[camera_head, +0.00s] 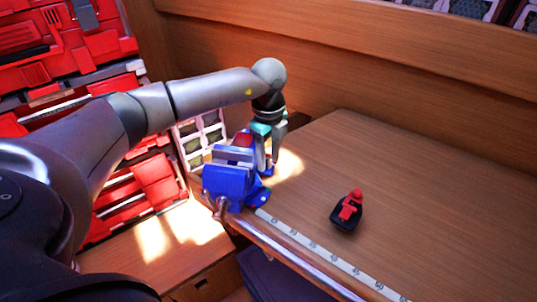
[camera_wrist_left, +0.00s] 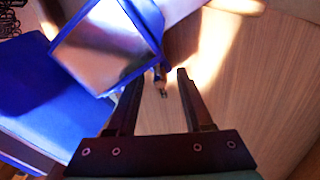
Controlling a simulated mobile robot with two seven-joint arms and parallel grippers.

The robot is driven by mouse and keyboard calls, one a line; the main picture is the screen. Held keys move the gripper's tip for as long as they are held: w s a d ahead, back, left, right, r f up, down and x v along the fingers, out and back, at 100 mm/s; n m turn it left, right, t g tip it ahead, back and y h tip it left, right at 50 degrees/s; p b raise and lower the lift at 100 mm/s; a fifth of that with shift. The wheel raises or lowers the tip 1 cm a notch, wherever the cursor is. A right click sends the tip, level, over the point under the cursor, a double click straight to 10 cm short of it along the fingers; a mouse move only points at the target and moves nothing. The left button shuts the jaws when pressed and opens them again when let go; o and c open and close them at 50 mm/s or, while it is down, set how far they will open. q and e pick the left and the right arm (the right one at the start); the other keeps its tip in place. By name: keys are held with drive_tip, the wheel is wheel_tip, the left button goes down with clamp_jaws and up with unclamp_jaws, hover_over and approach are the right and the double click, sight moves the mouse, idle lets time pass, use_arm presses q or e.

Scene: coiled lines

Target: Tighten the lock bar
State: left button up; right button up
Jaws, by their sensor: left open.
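A blue bench vise (camera_head: 222,186) with grey metal jaws sits at the table's left front edge. My left gripper (camera_head: 267,166) points down just behind and to the right of it, close to its base. In the left wrist view the left gripper (camera_wrist_left: 158,78) is open, with its two dark fingers apart. A small metal bar (camera_wrist_left: 162,82), which looks like the lock bar, shows between the fingertips by the blue vise body (camera_wrist_left: 150,18). I cannot tell whether either finger touches it. In the head view this bar is hidden or too small to make out. My right gripper is not in view.
A black and red object (camera_head: 347,209) stands on the wooden table (camera_head: 420,190) to the right. A measuring strip (camera_head: 320,258) runs along the front edge. A wooden wall closes the back; red panels (camera_head: 60,50) stand at left.

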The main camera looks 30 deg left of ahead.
use_arm(q)
drive_tip(key=shift+f, duration=0.1)
clamp_jaws()
idle(0.4)
